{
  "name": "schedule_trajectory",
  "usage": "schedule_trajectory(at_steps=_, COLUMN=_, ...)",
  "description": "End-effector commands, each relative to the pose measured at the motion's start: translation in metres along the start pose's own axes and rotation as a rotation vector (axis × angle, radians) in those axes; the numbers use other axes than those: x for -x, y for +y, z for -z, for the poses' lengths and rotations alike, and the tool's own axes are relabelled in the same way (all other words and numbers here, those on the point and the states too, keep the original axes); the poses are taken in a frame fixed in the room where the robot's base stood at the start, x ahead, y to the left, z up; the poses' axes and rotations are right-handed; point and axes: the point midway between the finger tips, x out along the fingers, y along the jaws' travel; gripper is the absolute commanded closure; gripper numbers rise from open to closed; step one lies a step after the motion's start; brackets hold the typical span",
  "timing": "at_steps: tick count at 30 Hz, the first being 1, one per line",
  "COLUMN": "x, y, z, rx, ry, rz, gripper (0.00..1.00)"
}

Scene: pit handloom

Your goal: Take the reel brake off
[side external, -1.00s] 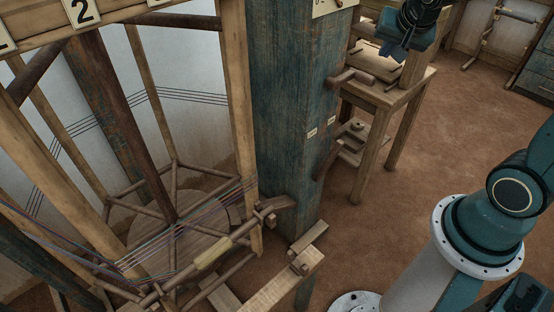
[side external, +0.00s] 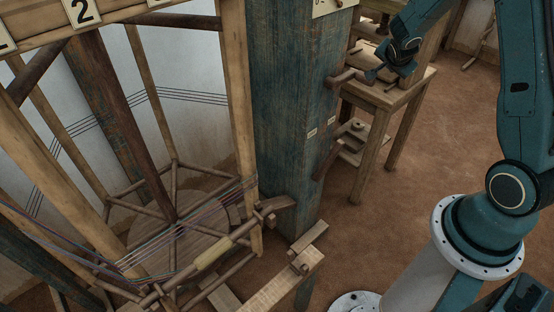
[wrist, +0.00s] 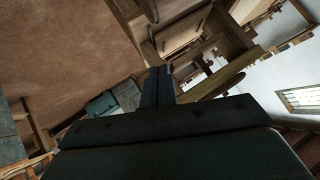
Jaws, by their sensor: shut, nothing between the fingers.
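A blue-green wooden post (side external: 285,110) stands mid-picture in the side view, beside the tall wooden reel frame (side external: 241,110). A short wooden peg or handle (side external: 342,76) sticks out of its right face, high up. A darker wooden lever (side external: 327,160) slants from the post lower down, near two small white labels (side external: 312,133). My gripper (side external: 371,74) is shut and empty, close to the upper peg's right end; contact is unclear. Its closed fingers (wrist: 158,72) show in the wrist view.
A wooden table (side external: 400,94) with wooden pieces on it stands behind my gripper. Coloured threads (side external: 180,232) run across the reel low down. A wooden bar with a block (side external: 300,262) lies at the post's foot. The brown floor (side external: 430,165) is open to the right.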

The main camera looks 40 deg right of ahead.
Motion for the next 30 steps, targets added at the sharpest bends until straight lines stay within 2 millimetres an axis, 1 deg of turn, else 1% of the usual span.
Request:
schedule_trajectory(at_steps=1, x=-0.011, y=0.006, z=-0.001, rx=-0.016, ry=0.013, rz=-0.008, gripper=1.0)
schedule_trajectory(at_steps=6, x=-0.043, y=0.022, z=-0.002, rx=-0.076, ry=0.062, rz=-0.01, gripper=1.0)
schedule_trajectory(at_steps=13, x=-0.081, y=0.045, z=-0.007, rx=-0.146, ry=0.115, rz=0.0, gripper=1.0)
schedule_trajectory(at_steps=17, x=-0.1, y=0.056, z=-0.016, rx=-0.18, ry=0.126, rz=0.023, gripper=1.0)
schedule_trajectory(at_steps=23, x=-0.125, y=0.066, z=-0.041, rx=-0.235, ry=0.111, rz=0.088, gripper=1.0)
schedule_trajectory(at_steps=26, x=-0.135, y=0.069, z=-0.059, rx=-0.269, ry=0.086, rz=0.134, gripper=1.0)
schedule_trajectory(at_steps=30, x=-0.146, y=0.072, z=-0.088, rx=-0.326, ry=0.04, rz=0.209, gripper=1.0)
